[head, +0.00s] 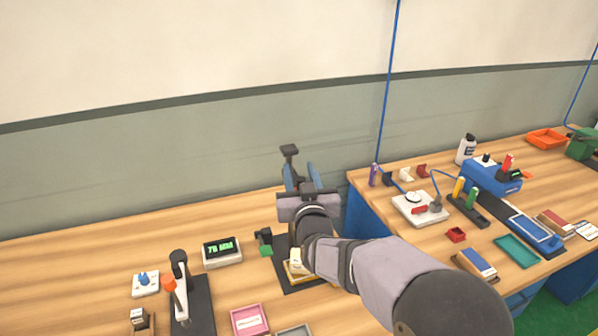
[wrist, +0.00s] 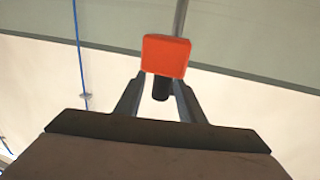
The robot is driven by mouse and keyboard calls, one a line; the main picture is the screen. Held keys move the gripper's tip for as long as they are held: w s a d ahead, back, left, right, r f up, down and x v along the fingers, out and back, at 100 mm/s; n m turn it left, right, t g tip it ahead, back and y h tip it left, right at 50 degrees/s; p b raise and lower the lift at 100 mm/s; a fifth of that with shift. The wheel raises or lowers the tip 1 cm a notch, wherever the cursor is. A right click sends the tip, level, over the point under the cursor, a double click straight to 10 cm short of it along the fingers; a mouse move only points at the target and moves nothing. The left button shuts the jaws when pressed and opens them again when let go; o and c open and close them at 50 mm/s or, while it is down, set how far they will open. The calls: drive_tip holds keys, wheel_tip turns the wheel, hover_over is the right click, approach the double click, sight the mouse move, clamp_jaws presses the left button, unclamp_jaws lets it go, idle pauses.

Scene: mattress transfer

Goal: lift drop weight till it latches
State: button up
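The drop tester's post rises behind my gripper, and its dark top (head: 289,150) shows in the head view. In the wrist view a red-orange block (wrist: 166,57), which looks like the drop weight, sits in front of a grey rod (wrist: 181,15). A short dark cylinder (wrist: 161,88) hangs below the block. My gripper (head: 303,175) is raised above the table with its two fingers apart. In the wrist view its fingers (wrist: 160,84) flank the cylinder with visible gaps, and the block covers their tips. Contact with the weight cannot be seen. In the head view my gripper hides the weight.
A dark base (head: 284,243) with a yellow-edged piece (head: 296,271) lies below my arm. A display box (head: 222,252) reading green digits and a green-black part (head: 264,241) stand to its left. A lever device (head: 181,285) is further left. A cluttered second bench lies right.

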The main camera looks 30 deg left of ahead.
drive_tip(key=b+v, duration=0.2)
drive_tip(key=v, duration=0.4)
drive_tip(key=shift+r, duration=0.1)
drive_tip(key=shift+c, duration=0.6)
drive_tip(key=shift+b, duration=0.35)
clamp_jaws()
drive_tip(key=s+d+n+y+b, duration=0.2)
drive_tip(key=s+n+y+b, duration=0.15)
drive_tip(key=n+b, duration=1.05)
drive_tip(key=s+d+n+y+b, duration=0.1)
drive_tip(key=s+n+y+b, duration=0.25)
drive_tip(key=n+b, duration=1.05)
drive_tip(key=d+f+n+h+b, duration=0.1)
drive_tip(key=d+f+n+b, duration=0.1)
drive_tip(key=f+n+b, duration=0.3)
drive_tip(key=d+f+n+h+b, duration=0.1)
drive_tip(key=f+n+b, duration=0.4)
drive_tip(key=f+b, duration=0.5)
drive_tip(key=shift+w+d+f+b, duration=0.2)
drive_tip(key=shift+d+f+b, duration=0.25)
drive_tip(key=shift+d, duration=0.45)
